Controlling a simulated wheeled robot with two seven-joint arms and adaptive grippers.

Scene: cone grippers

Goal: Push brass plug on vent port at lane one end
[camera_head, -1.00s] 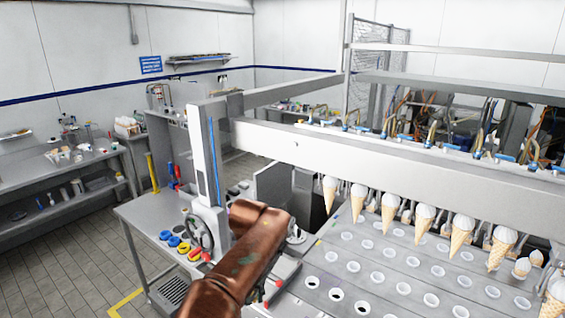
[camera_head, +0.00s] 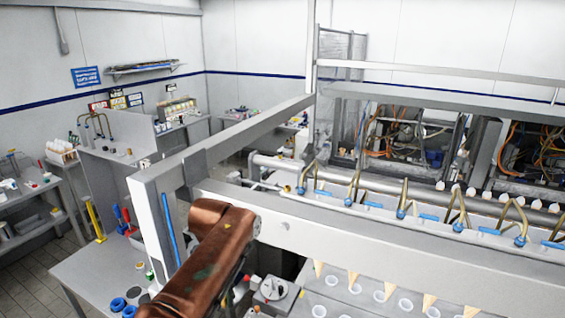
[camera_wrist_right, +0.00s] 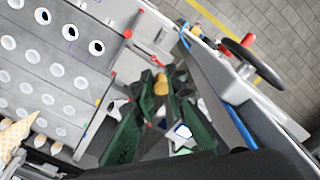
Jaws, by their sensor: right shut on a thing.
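My right arm, copper-coloured, crosses the lower left of the head view and hides most of its gripper. In the right wrist view the dark green fingers of my right gripper (camera_wrist_right: 160,86) come together on a small brass-coloured plug (camera_wrist_right: 160,84). The lane plate (camera_head: 345,295) with rows of round holes lies right of the arm in the head view; it also shows at the left of the wrist view (camera_wrist_right: 55,52). I cannot make out the vent port for certain. My left gripper is not in view.
A wide grey beam (camera_head: 370,240) runs over the lanes, with ice cream cones (camera_head: 353,281) below it. Brass-coloured pipes with blue fittings (camera_head: 402,200) stand behind it. A handwheel (camera_wrist_right: 252,60) is at the upper right of the wrist view. A side table (camera_head: 85,275) is at left.

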